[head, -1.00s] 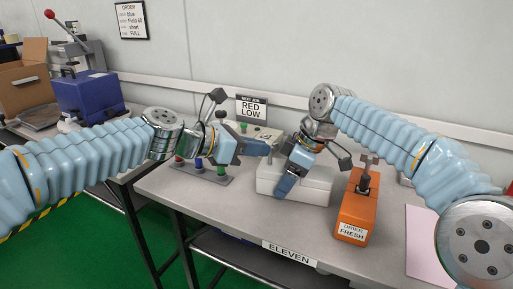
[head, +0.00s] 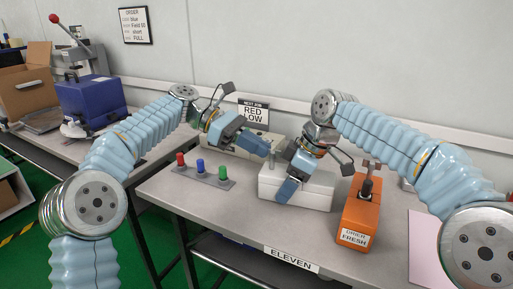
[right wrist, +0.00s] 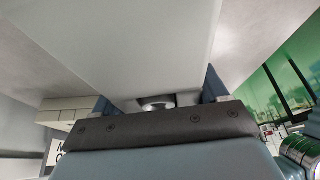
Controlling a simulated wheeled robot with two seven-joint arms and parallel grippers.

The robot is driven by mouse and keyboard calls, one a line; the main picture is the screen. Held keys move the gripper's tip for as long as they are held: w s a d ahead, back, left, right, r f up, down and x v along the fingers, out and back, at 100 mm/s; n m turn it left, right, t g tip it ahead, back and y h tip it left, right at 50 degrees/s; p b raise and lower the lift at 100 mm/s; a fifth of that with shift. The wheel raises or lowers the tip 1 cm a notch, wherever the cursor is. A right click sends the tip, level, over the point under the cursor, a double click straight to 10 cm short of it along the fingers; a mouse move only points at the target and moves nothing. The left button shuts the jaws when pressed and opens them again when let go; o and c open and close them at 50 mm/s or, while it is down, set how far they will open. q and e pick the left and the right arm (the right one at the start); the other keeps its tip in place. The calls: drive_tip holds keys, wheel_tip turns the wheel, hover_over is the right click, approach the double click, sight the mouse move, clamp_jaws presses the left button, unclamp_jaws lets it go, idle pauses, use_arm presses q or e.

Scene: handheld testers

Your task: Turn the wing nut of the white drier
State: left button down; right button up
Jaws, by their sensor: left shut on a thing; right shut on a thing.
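The white drier (head: 318,191) is a white box lying on the table in the head view. My right gripper (head: 287,190) reaches over it from above with its fingers shut on its body. In the right wrist view the drier's white body (right wrist: 120,45) fills the space between the fingers. My left gripper (head: 268,150) is at the drier's far left end, shut where the wing nut appears to be.
An orange drier (head: 358,213) with an upright wing nut (head: 370,168) stands just right of the white one. A pale drier (head: 215,150) lies behind my left gripper. A strip with red, blue and green buttons (head: 203,178) lies at left.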

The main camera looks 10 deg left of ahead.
use_arm(q)
drive_tip(key=shift+w+d+r+m+g+y, duration=0.1)
drive_tip(key=shift+w+m+g+y, duration=0.1)
drive_tip(key=shift+m+g, duration=0.35)
drive_tip(key=shift+w+m+g+y, duration=0.15)
drive_tip(key=shift+m+g+y, duration=0.05)
drive_tip(key=shift+m+g, duration=0.3)
drive_tip(key=c, duration=1.3)
unclamp_jaws()
drive_tip(key=shift+s, duration=0.1)
